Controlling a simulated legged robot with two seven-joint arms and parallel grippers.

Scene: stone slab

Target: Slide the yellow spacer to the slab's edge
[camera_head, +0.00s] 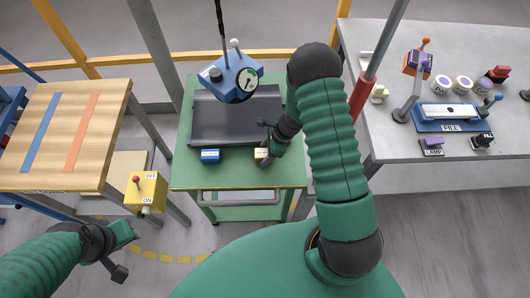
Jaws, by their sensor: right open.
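The yellow spacer (260,153) is a small block on the green top (230,175) of the middle stand, in front of the grey tray. My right gripper (265,143) is open, beside and partly over the spacer's right side. Its fingers hide part of the spacer, and I cannot tell whether they touch it. A blue block (210,156) lies to the left on the same top. My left gripper (124,252) is low at the left, away from the stand, with nothing visible in it. I cannot tell how far its jaws are apart.
The grey tray (210,118) and a blue gauge device (231,77) are behind the spacer. A yellow switch box (146,192) stands left of the stand. A wooden table (50,135) is at left, and a grey bench (410,165) with controls is at right. The green top's front strip is clear.

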